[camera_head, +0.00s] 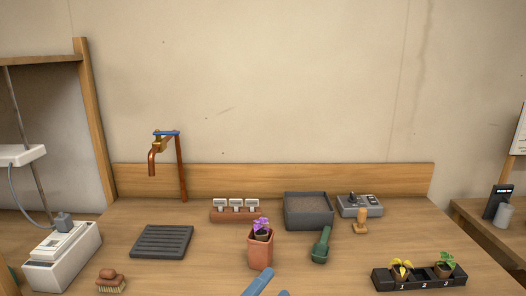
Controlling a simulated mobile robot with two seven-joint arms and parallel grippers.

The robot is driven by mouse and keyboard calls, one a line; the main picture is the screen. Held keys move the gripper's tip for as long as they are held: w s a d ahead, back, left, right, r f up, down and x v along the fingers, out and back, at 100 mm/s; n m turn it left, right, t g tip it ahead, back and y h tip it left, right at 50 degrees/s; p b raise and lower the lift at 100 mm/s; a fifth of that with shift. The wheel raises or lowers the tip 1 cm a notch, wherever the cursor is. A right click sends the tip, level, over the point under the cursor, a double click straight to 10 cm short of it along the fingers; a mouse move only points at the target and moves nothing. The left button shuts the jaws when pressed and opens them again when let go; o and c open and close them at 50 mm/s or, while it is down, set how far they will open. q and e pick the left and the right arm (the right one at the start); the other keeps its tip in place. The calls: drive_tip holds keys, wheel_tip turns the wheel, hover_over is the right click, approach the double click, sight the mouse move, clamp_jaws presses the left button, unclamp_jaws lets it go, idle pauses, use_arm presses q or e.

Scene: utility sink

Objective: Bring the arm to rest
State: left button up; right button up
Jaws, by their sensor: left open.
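My left gripper (273,284) shows only as blue finger parts at the bottom edge of the head view, near the middle. It is open, with nothing seen between the fingers. It is in front of a terracotta pot (260,252) that holds a purple-flowered plant (262,226); in the picture a small gap separates them. The rest of the left arm is out of frame. My right gripper is not in view.
A green scoop (320,247) stands right of the pot, before a grey soil tray (308,211). A black numbered tray (424,282) holds two small plants at front right. A dark slatted mat (162,241) and brush (111,281) lie left. A copper tap (181,170) stands behind.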

use_arm(q)
drive_tip(key=s+a+f+n+g+y, duration=0.3)
drive_tip(key=s+a+f+n+y, duration=0.2)
drive_tip(key=s+a+f+n, duration=0.3)
drive_tip(key=s+a+f+n+g+y+b, duration=0.1)
drive_tip(key=s+a+f+n+y, duration=0.5)
drive_tip(key=f+n, duration=0.6)
wheel_tip(320, 180, down, 3)
drive_tip(key=shift+s+a+f+g, duration=0.15)
drive_tip(key=shift+s+a+g, duration=0.75)
drive_tip(key=shift+s, duration=0.3)
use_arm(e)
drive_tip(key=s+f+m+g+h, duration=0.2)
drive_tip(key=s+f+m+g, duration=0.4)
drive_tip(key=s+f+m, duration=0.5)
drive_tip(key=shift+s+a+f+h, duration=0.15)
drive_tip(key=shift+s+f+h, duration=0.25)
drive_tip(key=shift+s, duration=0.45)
use_arm(q)
drive_tip(key=shift+o, duration=0.3)
drive_tip(key=shift+d, duration=0.1)
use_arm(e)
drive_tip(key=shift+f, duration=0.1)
